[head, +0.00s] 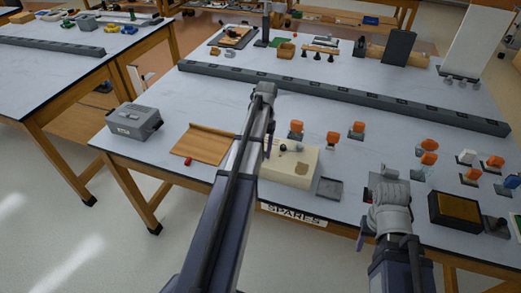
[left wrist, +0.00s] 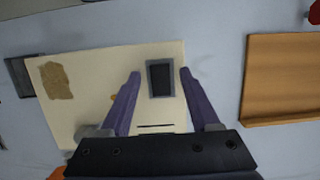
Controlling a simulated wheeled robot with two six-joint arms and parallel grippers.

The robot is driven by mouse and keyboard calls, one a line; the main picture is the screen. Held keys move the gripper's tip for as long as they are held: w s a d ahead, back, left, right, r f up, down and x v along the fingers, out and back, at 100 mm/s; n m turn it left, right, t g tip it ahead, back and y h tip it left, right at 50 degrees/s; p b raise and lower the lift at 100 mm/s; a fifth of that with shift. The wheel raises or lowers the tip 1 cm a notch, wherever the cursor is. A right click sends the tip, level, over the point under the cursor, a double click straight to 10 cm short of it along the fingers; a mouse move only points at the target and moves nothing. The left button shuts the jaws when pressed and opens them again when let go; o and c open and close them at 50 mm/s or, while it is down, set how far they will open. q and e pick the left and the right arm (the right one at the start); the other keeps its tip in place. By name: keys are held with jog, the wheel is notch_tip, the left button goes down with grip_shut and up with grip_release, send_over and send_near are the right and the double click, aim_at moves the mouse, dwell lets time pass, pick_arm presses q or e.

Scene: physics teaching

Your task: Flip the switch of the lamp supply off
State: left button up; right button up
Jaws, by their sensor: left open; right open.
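The lamp supply appears to be a cream box (head: 288,178) near the table's front edge; it also shows in the left wrist view (left wrist: 105,65). On its face are a dark rocker switch in a grey frame (left wrist: 160,79), a brown patch and a small orange spot. Which way the rocker is tipped I cannot tell. My left gripper (left wrist: 159,74) is open and empty above the box, its fingertips on either side of the switch in that view; contact cannot be told. In the head view my left arm partly hides the box. My right gripper (head: 387,234) is open, near the front edge.
A wooden board (head: 204,145) and a grey box (head: 135,121) lie left of the supply. A small dark grey plate (head: 329,188) lies on its right. Several orange-topped pieces (head: 333,138) stand behind and to the right. A long grey rail (head: 340,94) crosses the table behind.

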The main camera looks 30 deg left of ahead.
pick_arm(q)
jog(key=p+v, duration=0.7)
jog(key=shift+r+p, duration=0.3)
jog(key=shift+r, duration=0.1)
jog(key=shift+w, duration=0.1)
jog(key=s+d+f+m+t+b, duration=0.1)
jog(key=s+d, duration=0.4)
jog(key=d, duration=0.6)
jog(key=s+d+f+m+t+y+b, duration=0.1)
jog(key=s+d+f+m+b, duration=0.2)
jog(key=s+d, duration=0.3)
jog(key=s+d+f+m+b, duration=0.2)
jog(key=s+d, duration=0.4)
jog(key=d, duration=1)
notch_tip(320, 180, down, 2)
jog(key=shift+d+f+t+y+b, duration=0.15)
jog(key=shift+d+t+y+b, duration=0.2)
jog(key=shift+b, duration=0.45)
